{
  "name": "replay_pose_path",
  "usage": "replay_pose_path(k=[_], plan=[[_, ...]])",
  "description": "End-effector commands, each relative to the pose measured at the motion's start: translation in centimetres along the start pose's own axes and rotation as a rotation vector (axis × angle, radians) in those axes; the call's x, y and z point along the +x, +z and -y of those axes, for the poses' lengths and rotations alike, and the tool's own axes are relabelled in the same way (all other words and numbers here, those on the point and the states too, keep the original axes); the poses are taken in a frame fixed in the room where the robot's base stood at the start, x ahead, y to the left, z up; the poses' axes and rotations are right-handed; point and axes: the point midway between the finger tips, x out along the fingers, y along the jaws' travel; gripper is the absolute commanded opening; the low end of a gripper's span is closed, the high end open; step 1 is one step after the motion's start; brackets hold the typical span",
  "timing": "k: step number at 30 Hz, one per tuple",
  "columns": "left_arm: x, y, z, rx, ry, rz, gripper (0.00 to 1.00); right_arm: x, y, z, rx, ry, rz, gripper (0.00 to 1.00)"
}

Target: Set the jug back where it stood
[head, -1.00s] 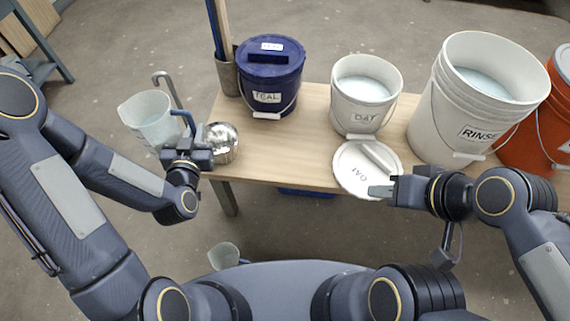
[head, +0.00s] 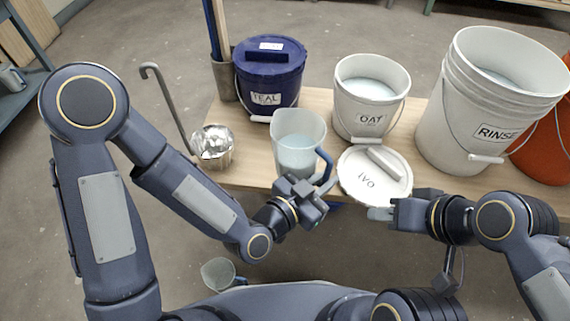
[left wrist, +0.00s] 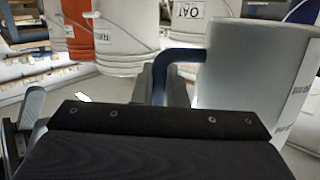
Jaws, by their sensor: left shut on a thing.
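The clear jug (head: 298,140) with a blue handle (head: 325,168) holds pale liquid and looks roughly upright. In the head view it is in front of the table's edge area, between the metal ladle and the OAT lid. My left gripper (head: 310,190) is shut on its handle. In the left wrist view the jug (left wrist: 255,85) fills the right side, its blue handle (left wrist: 182,56) between my fingers (left wrist: 163,85). Whether the jug's base touches the table cannot be told. My right gripper (head: 380,213) is at the lid's near edge; its finger gap is unclear.
The table (head: 258,165) bears the blue TEAL bucket (head: 270,78), the white OAT bucket (head: 368,100), the RINSE bucket (head: 475,100) and an orange bucket (head: 545,145). The OAT lid (head: 360,185) is at the front. A shiny ladle (head: 212,148) stands left. Another jug (head: 220,272) is lower down.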

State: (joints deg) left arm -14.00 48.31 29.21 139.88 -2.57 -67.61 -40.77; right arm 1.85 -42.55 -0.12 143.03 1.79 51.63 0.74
Motion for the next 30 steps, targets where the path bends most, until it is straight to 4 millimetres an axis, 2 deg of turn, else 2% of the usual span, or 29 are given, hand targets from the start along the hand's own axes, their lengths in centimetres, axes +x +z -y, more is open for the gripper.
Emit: replay_pose_path(k=[3, 6, 8, 18, 24, 30], plan=[[0.2, -0.1, -1.3, 0.011, 0.033, -0.008, 0.00, 0.3, 0.1, -0.1, 0.000, 0.000, 0.000, 0.36], [0.6, 0.2, -1.1, 0.012, 0.041, -0.009, 0.00, 0.5, 0.2, -0.2, 0.000, 0.000, 0.000, 0.36], [1.1, 0.7, -0.3, 0.011, 0.039, -0.009, 0.00, 0.7, 0.3, -0.3, 0.000, 0.000, 0.000, 0.36], [4.8, 4.1, 6.6, 0.013, 0.036, -0.008, 0.00, 2.1, 1.1, -1.0, 0.000, 0.000, 0.000, 0.36], [6.5, 7.5, 8.7, 0.012, 0.041, -0.008, 0.00, 3.3, 1.7, -1.5, 0.000, 0.000, 0.000, 0.36], [7.3, 8.6, 9.6, 0.014, 0.043, -0.009, 0.00, 3.6, 1.8, -1.6, 0.000, 0.000, 0.000, 0.36]])
